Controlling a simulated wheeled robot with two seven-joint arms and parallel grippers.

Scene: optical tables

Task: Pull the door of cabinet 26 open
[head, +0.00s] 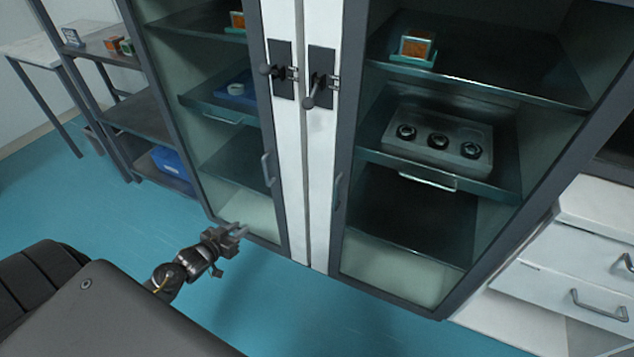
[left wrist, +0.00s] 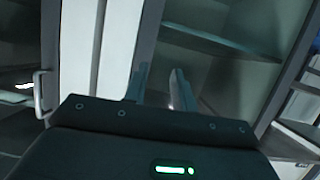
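Two tall glass-fronted cabinets stand side by side, both doors shut; I can read no number 26 on either. The left cabinet door (head: 275,215) has a grey bar handle (head: 267,170) and a black lock plate (head: 281,69) with a knob. The right cabinet door (head: 346,125) has a similar handle (head: 337,190) and a lock plate (head: 320,76) with a lever. My left gripper (head: 238,231) is open and empty, low in front of the left cabinet, below its handle. Its fingers (left wrist: 158,85) are apart in the left wrist view, where a door handle (left wrist: 39,94) shows at left. My right gripper is out of view.
White drawers (head: 570,285) stand at the right. A dark shelf rack (head: 140,112) and a white table (head: 30,48) stand at the left. The blue floor (head: 75,205) is clear in front of the rack.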

